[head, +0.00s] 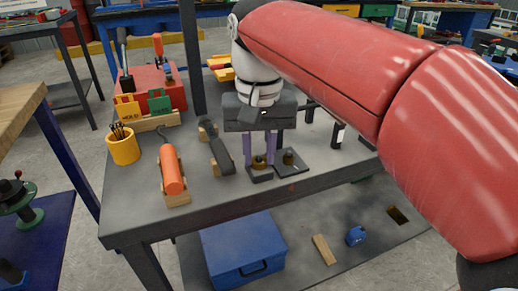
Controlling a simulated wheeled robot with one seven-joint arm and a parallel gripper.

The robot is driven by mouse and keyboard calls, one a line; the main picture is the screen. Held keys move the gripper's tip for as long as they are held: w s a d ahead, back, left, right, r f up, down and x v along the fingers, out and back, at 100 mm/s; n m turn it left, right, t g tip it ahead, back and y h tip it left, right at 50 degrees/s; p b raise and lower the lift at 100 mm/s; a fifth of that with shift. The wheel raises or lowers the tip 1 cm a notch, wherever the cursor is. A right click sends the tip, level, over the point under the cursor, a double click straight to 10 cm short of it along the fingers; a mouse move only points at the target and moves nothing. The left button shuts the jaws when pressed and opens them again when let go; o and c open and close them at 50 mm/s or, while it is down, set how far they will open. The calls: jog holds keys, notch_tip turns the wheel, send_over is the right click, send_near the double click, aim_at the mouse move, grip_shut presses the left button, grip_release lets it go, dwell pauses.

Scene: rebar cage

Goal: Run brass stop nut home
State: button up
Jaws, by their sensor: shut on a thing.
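My gripper (260,163) points down over the grey workbench (222,190), its two purple fingers on either side of a small brass nut (259,161). It is shut on the nut, low over a small dark block (261,175). Whether the nut sits on a thread there is too small to tell. To its right is a dark plate (293,167) with a short upright brownish piece (289,156) on it.
An orange cylinder (172,170) on a wooden cradle, a dark grey tool (220,154) and a yellow cup (123,146) stand left of my gripper. A red tool box (150,88) is at the back left. The bench front is clear.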

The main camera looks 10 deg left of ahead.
aim_at(259, 158)
jog(key=shift+m, duration=2.2)
jog(key=o, duration=1)
notch_tip(259, 158, up, 8)
jog(key=shift+f, duration=0.1)
jog(key=s+d+f+t, duration=0.2)
jog(key=s+d+f, duration=0.1)
jog(key=d+f, duration=0.3)
jog(key=s+d+f+n+t, duration=0.1)
jog(key=s+d+f, duration=0.2)
jog(key=d+f, duration=0.4)
jog(key=s+d+f+t, duration=0.2)
jog(key=s+d+f, duration=0.1)
jog(key=d+f, duration=0.4)
jog(key=shift+s+d+f+t, duration=0.1)
jog(key=shift+s+d+t, duration=0.05)
jog(key=shift+d, duration=0.55)
jog(key=shift+s+d+f+t, duration=0.1)
jog(key=shift+s+d+t, duration=0.05)
jog(key=shift+d, duration=0.55)
